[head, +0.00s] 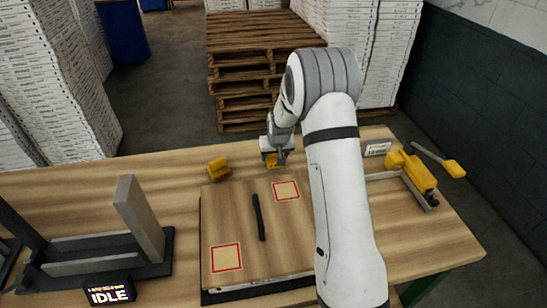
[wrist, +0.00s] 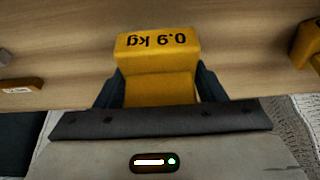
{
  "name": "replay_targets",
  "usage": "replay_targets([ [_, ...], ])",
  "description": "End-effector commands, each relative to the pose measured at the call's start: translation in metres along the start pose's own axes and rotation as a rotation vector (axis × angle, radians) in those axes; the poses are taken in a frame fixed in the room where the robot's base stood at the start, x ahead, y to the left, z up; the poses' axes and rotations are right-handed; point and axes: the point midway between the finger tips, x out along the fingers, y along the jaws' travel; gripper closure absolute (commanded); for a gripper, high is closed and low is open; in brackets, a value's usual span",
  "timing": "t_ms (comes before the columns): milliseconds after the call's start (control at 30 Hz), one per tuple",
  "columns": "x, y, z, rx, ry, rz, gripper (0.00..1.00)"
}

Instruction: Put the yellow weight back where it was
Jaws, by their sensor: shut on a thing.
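The yellow weight (wrist: 158,48) sits between the two dark fingers of my gripper (wrist: 160,86) in the wrist view, its "0.9 kg" print upside down. In the head view my gripper (head: 277,153) is shut on the same weight (head: 271,161) near the table's far edge, behind the board. I cannot tell whether the weight touches the table. A wooden board (head: 228,210) carries two red-outlined squares, one at front left (head: 226,257) and one at back right (head: 286,190), both empty. A black bar (head: 259,217) lies between them.
Another yellow block (head: 219,168) stands left of my gripper, beside the board's back left corner. A yellow tool (head: 412,170) on a metal frame is at the right. A dark stand with a grey upright plate (head: 138,217) and an "IDLE" display (head: 108,294) are at the left.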

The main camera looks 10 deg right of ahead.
Motion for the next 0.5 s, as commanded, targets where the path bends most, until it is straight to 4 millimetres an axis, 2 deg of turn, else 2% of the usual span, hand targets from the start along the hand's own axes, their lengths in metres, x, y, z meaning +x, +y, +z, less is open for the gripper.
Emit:
replay_targets([
  [133, 0.014, 0.0, 0.005, 0.0, 0.002, 0.0, 0.91],
  [500, 0.019, 0.0, 0.007, 0.0, 0.004, 0.0, 0.91],
])
